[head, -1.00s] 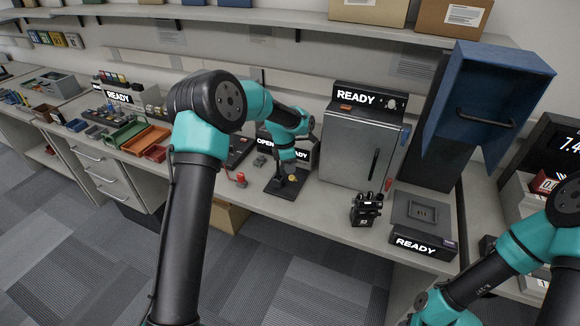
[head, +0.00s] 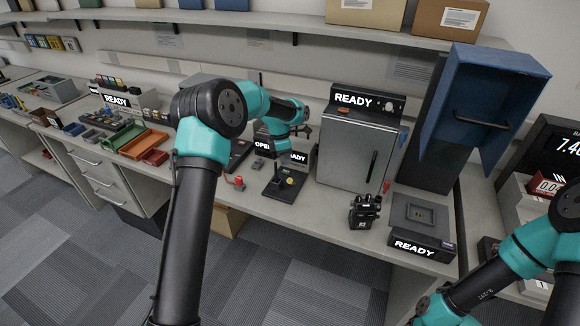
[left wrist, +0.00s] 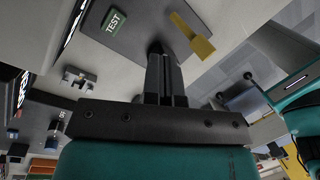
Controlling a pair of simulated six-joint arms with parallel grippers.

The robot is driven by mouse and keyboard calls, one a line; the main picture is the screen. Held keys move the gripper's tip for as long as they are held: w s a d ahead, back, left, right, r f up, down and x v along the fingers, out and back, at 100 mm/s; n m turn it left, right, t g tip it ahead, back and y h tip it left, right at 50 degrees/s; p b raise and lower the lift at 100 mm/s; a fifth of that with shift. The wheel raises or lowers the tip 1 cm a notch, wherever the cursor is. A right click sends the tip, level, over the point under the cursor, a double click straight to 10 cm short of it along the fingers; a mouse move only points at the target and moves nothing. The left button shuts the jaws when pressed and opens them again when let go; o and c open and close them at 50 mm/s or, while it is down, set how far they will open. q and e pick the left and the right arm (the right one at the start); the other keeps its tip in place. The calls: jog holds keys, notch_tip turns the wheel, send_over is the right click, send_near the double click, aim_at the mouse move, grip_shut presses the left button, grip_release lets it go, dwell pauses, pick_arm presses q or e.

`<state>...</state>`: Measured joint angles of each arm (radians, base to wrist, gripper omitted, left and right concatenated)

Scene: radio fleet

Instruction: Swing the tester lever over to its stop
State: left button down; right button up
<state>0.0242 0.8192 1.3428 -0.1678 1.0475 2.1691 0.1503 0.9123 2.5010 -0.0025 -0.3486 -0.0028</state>
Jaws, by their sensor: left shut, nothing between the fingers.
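The tester (head: 281,193) is a dark flat plate on the bench, left of the grey cabinet. Its small yellow lever (head: 289,181) shows on the plate; whether it rests at its stop I cannot tell. In the left wrist view the yellow lever (left wrist: 192,35) lies just right of my fingertips, apart from them, with a green TEST label (left wrist: 115,22) to the left. My left gripper (left wrist: 162,50) is shut and empty. In the head view it is above and behind the tester, its fingers small and partly hidden. My right arm enters at lower right; its fingers are out of view.
A grey cabinet (head: 352,150) with a READY sign stands right of the tester. A red-knobbed device (head: 237,183) sits to its left. The bench in front of the tester is clear.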

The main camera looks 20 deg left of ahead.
pick_arm(q)
jog(key=s+a+r, duration=0.2)
jog(key=s+r, duration=0.1)
jog(key=r, duration=0.6)
jog(key=shift+s, duration=0.3)
jog(key=shift+a, duration=0.1)
